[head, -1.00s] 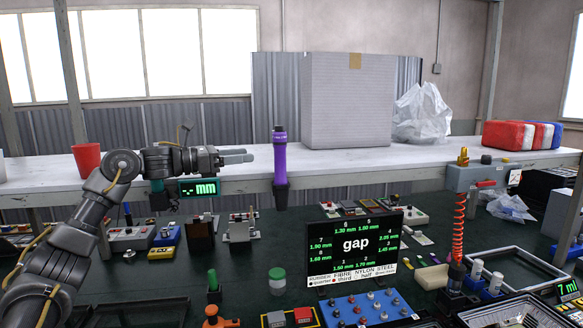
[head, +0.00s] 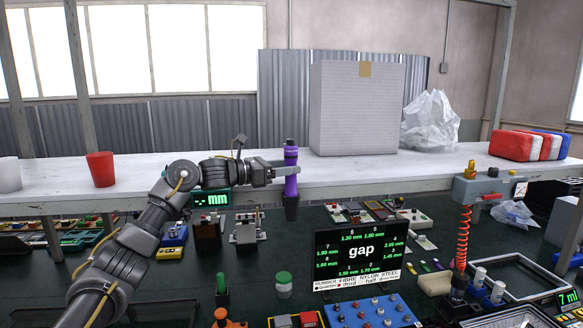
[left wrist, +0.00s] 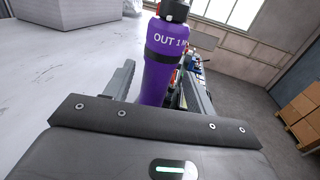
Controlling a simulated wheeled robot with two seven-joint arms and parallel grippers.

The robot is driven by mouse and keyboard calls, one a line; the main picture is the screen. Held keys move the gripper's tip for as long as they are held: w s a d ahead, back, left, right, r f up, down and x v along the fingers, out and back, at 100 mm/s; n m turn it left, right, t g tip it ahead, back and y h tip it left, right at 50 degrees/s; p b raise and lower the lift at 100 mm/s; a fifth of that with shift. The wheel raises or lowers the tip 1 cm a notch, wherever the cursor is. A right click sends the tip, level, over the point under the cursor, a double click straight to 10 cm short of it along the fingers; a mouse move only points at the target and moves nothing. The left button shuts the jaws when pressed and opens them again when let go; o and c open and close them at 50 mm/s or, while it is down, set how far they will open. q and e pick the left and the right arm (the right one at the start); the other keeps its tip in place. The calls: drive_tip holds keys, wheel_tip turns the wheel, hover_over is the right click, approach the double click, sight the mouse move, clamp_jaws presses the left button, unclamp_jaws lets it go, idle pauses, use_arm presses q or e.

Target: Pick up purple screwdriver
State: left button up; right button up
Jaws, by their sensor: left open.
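The purple screwdriver (head: 291,180) stands upright at the front edge of the white shelf, with a black cap on top and a black lower end. In the left wrist view the purple body (left wrist: 160,75) shows the print "OUT 1" and a black band. My left gripper (head: 286,168) reaches it from the left, level with its upper body. In the left wrist view its open fingers (left wrist: 160,90) lie on either side of the purple body. Contact with the body cannot be told. My right gripper is in neither view.
A large grey-white box (head: 352,115) and a clear plastic bag (head: 430,122) stand on the shelf (head: 215,170) to the right. A red cup (head: 101,169) stands to the left. Below, the dark bench holds a "gap" display (head: 360,257) and many small devices.

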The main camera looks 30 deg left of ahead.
use_arm(q)
drive_tip(key=shift+w+d, duration=0.2)
drive_tip(key=shift+c, duration=0.7)
drive_tip(key=shift+a, duration=0.15)
drive_tip(key=c, duration=1)
drive_tip(key=shift+c, duration=0.2)
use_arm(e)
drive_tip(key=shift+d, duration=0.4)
use_arm(q)
drive_tip(key=shift+r, duration=0.1)
